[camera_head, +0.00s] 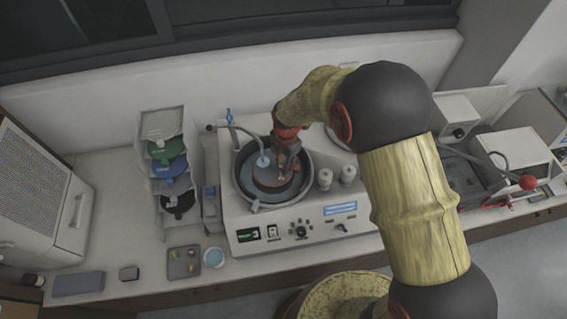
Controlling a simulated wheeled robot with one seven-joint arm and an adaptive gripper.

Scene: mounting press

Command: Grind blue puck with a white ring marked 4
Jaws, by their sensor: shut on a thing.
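My gripper (283,168) is over the round basin of the grinding machine (246,238), close above its grinding disc (264,189). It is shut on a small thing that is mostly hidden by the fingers. I cannot make out its colour, ring or mark, or whether it touches the disc.
A rack (163,125) with green, blue and black discs stands left of the machine. A red-knobbed lever (528,183) is at right. My arm crosses the machine's right side.

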